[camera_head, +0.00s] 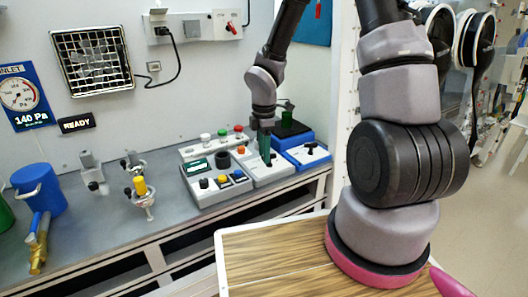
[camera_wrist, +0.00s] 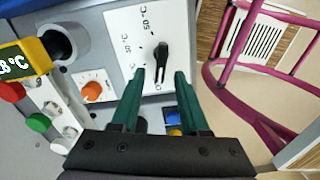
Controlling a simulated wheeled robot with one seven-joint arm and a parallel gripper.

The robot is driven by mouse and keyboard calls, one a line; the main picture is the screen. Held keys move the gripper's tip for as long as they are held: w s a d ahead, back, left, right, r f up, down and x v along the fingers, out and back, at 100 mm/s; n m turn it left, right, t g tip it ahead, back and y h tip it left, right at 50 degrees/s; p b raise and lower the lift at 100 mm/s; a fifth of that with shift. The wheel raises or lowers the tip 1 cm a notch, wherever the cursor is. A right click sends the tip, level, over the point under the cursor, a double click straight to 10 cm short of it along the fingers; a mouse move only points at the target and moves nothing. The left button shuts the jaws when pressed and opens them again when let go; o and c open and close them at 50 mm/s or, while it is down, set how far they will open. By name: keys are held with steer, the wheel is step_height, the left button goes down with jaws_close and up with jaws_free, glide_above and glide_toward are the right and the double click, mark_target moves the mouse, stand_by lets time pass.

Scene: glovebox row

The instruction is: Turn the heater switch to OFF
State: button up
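In the head view my gripper (camera_head: 265,147) points down over a grey control box (camera_head: 269,174), and the switch cannot be made out behind the fingers.
An orange knob (camera_wrist: 92,91) sits left of the dial plate. A yellow display (camera_wrist: 24,60) is at the far left. In the head view, a box with coloured buttons (camera_head: 212,188) stands left of my gripper and a blue box (camera_head: 312,158) right.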

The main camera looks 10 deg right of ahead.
step_height(320, 180, up, 11)
stand_by(0.5)
stand_by(0.5)
steer(key=s+d+r+m+t+y, duration=0.1)
steer(key=s+d+r+m+t, duration=0.2)
steer(key=s+r+m, duration=0.4)
steer(key=s+d+r+m+t+y, duration=0.1)
steer(key=s+d+r+m+t, duration=0.3)
steer(key=r+m, duration=1.1)
steer(key=s+m, duration=0.1)
steer(key=s, duration=0.2)
steer(key=shift+s+d+r, duration=0.2)
steer(key=shift+s+d, duration=0.1)
steer(key=shift+s, duration=0.1)
